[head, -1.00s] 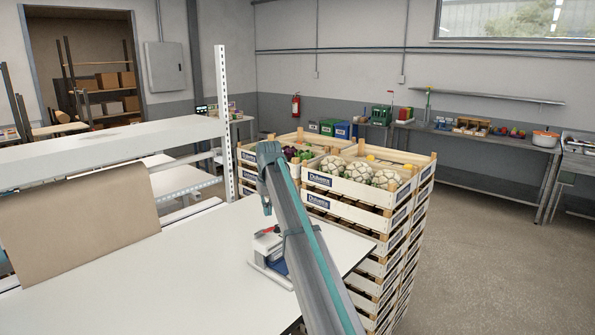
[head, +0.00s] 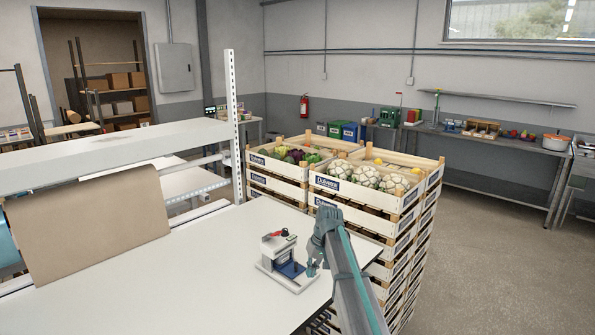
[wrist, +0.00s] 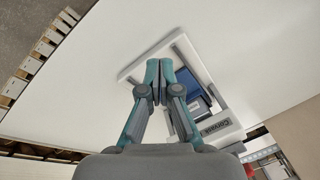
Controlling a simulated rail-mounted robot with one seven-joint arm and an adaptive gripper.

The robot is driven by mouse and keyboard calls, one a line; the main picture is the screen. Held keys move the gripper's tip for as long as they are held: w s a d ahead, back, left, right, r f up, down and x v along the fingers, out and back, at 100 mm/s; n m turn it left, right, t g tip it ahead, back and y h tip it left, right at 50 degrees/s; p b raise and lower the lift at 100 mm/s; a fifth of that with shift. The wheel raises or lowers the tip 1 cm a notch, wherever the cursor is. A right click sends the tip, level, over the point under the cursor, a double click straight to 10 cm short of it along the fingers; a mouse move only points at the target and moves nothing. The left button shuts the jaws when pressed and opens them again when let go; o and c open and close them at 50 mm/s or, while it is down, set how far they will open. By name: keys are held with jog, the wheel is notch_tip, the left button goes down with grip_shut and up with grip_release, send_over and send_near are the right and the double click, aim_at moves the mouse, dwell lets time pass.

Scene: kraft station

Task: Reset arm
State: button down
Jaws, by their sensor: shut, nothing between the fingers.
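My arm reaches in from the bottom right of the head view, over the right edge of the white table (head: 190,265). My gripper (head: 314,270) hangs at its end, just right of a small white and blue device (head: 283,260) with a red part on top. In the wrist view my gripper (wrist: 159,62) is shut with its fingertips together and nothing between them. The device (wrist: 190,75) lies behind the fingers there, partly hidden by them. I cannot tell whether the fingertips touch it.
Stacked wooden crates (head: 400,235) with cauliflowers and other vegetables stand just beyond the table's right edge. A shelf (head: 110,142) with an upright metal post (head: 234,120) and a brown paper sheet (head: 95,225) borders the left. The table's front middle is clear.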

jog(key=s+d+f+y, duration=0.1)
jog(key=s+d+f, duration=0.5)
jog(key=s+f, duration=0.3)
jog(key=s+d+f+m+g+h+b, duration=0.1)
jog(key=s+d+f+m+g+b, duration=0.2)
jog(key=s+f, duration=2.15)
jog(key=s+d+f+g+h+b, duration=0.1)
jog(key=s+f, duration=0.4)
jog(key=s, duration=0.5)
jog(key=s+d+f+g+b, duration=0.1)
jog(key=s+f+g+b, duration=0.1)
jog(key=s+f, duration=0.4)
jog(key=s+d+f+g+h+b, duration=0.1)
jog(key=s+f, duration=0.4)
jog(key=s, duration=0.9)
jog(key=shift+s+d+f+g+h+b, duration=0.2)
jog(key=shift+d+f+g+h+b, duration=0.1)
jog(key=shift+d+b, duration=0.2)
